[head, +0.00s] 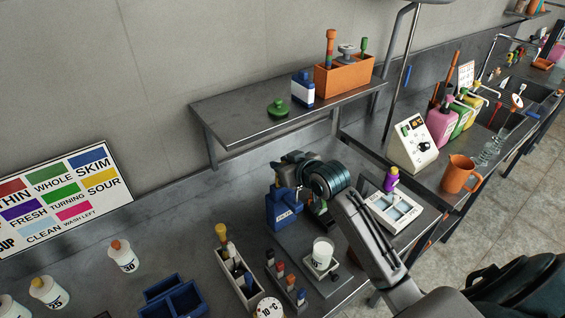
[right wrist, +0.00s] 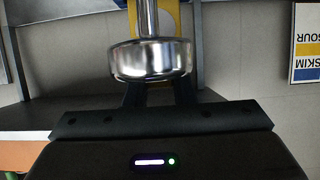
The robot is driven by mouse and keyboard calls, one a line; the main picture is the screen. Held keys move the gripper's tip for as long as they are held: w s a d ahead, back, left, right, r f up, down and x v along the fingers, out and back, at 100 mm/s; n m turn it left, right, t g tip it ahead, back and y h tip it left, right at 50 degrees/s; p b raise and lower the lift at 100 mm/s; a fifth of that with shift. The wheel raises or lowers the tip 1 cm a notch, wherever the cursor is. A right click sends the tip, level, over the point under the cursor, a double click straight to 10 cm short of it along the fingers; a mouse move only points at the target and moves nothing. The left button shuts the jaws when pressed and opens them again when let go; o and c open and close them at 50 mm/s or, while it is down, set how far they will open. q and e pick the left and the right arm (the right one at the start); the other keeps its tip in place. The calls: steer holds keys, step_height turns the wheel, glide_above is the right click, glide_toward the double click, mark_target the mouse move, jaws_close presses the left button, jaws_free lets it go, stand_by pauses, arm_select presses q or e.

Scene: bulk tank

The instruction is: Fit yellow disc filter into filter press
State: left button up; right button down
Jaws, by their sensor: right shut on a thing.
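My right gripper (head: 280,182) is over the back of the bench, by a blue upright body (head: 284,210) with a white label. In the right wrist view its dark fingers (right wrist: 160,95) close at a round polished steel knob (right wrist: 150,60) with a steel rod; the knob hides the fingertips. Behind the rod is a yellow rounded piece (right wrist: 171,18) with blue beside it. I cannot tell whether this is the disc filter seated in the press or a separate part. No yellow disc shows clearly in the head view. My left gripper is not in view.
A steel shelf (head: 240,108) overhangs the bench, holding an orange rack (head: 343,77), a blue bottle (head: 303,93) and a green lid (head: 277,109). A white cup (head: 323,252), a bottle rack (head: 237,270) and blue bins (head: 172,298) crowd the bench nearby. A white tray (head: 394,211) stands right.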

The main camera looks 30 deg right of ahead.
steer(key=shift+f+b, duration=0.9)
steer(key=shift+f, duration=1.1)
steer(key=c, duration=1.1)
jaws_free()
steer(key=shift+c, duration=0.2)
steer(key=shift+s+d+r+b, duration=0.15)
steer(key=shift+s+b, duration=0.15)
steer(key=shift+s, duration=0.25)
steer(key=b+v, duration=0.2)
steer(key=v, duration=0.5)
steer(key=shift+s+r, duration=0.15)
steer(key=shift+s, duration=0.2)
steer(key=shift+b+v, duration=0.3)
steer(key=shift+v, duration=0.7)
